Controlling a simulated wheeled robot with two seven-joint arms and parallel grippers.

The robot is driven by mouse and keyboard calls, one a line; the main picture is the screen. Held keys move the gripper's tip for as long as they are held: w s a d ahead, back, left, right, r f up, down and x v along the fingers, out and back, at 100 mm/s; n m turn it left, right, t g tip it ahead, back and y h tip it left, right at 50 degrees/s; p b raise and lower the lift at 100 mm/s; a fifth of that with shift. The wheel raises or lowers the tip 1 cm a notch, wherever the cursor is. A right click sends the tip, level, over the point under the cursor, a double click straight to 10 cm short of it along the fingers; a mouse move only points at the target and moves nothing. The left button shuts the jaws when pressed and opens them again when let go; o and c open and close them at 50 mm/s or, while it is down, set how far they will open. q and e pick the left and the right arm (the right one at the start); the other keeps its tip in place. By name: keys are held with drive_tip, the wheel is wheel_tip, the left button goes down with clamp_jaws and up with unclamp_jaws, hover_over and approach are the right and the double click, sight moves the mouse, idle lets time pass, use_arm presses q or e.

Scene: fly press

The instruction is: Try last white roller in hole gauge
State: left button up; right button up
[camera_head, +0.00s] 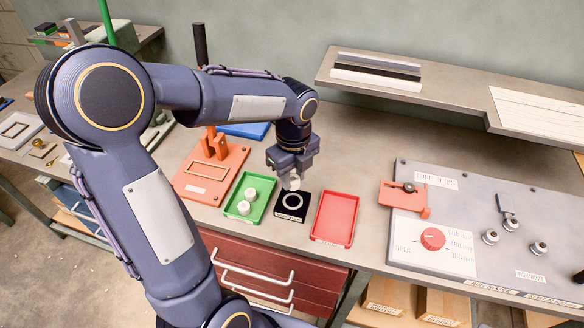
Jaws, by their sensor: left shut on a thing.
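My left gripper (291,177) points down over the bench and is shut on a white roller (293,183). The roller sits just above and behind the hole gauge (291,214), a black square block with a pale ring on top. From this angle I cannot tell whether the roller touches the gauge. Two white rollers stand in the green tray (259,184) left of the gauge. The red tray (335,219) right of the gauge is empty. My right gripper is not in view.
An orange-red fixture (211,166) stands left of the green tray. A grey panel with a red dial (432,239) and knobs fills the right of the bench. A raised shelf (440,84) runs along the wall.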

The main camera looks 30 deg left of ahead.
sight(293, 179)
use_arm(q)
drive_tip(key=shift+w+a+f+b, duration=0.1)
drive_tip(key=shift+a+f+b, duration=0.05)
drive_tip(key=shift+f+b, duration=1.2)
drive_tip(key=shift+f, duration=0.25)
drive_tip(key=shift+f+b, duration=1)
drive_tip(key=shift+f, duration=0.4)
drive_tip(key=shift+p, duration=0.3)
drive_tip(key=shift+f, duration=0.3)
idle(0.7)
